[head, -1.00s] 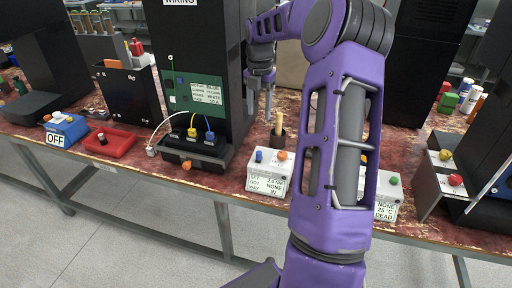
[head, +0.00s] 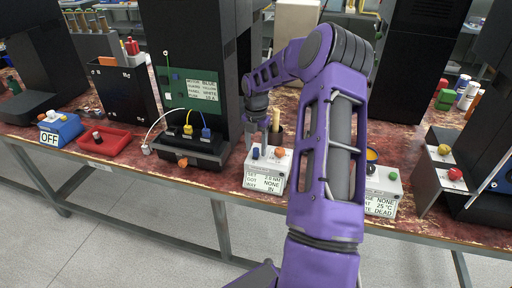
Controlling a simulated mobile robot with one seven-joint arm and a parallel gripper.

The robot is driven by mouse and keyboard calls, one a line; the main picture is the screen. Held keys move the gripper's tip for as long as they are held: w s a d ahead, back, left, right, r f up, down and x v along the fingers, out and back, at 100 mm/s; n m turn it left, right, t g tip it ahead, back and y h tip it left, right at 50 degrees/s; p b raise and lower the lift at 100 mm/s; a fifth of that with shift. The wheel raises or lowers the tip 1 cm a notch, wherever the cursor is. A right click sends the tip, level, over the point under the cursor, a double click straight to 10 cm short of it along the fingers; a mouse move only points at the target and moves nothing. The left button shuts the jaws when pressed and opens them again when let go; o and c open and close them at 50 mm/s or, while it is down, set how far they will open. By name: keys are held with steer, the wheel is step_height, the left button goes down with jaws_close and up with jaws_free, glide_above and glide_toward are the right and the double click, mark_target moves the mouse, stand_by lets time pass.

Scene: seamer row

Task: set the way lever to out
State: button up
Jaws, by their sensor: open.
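A grey-white box (head: 265,181) at the table's front edge has a label that reads SET 2.0 NM, GOT NONE, WAY IN. A blue knob (head: 256,153) and an orange knob (head: 279,152) stand on its top; I cannot tell which of them is the way lever. My gripper (head: 262,133) points down, open and empty, just above and behind the box, with its fingers apart. It looks close to the blue knob, but I cannot tell if it touches. My purple arm comes up just right of the box.
A black unit (head: 188,151) with plugged cables stands left of the box, below a dark tower with a green wiring panel (head: 193,87). A yellow-handled tool (head: 276,121) stands behind the box. A second grey box (head: 382,190) labelled DEAD is right of my arm. A red tray (head: 105,142) lies left.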

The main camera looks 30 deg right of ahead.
jaws_close()
stand_by(1.4)
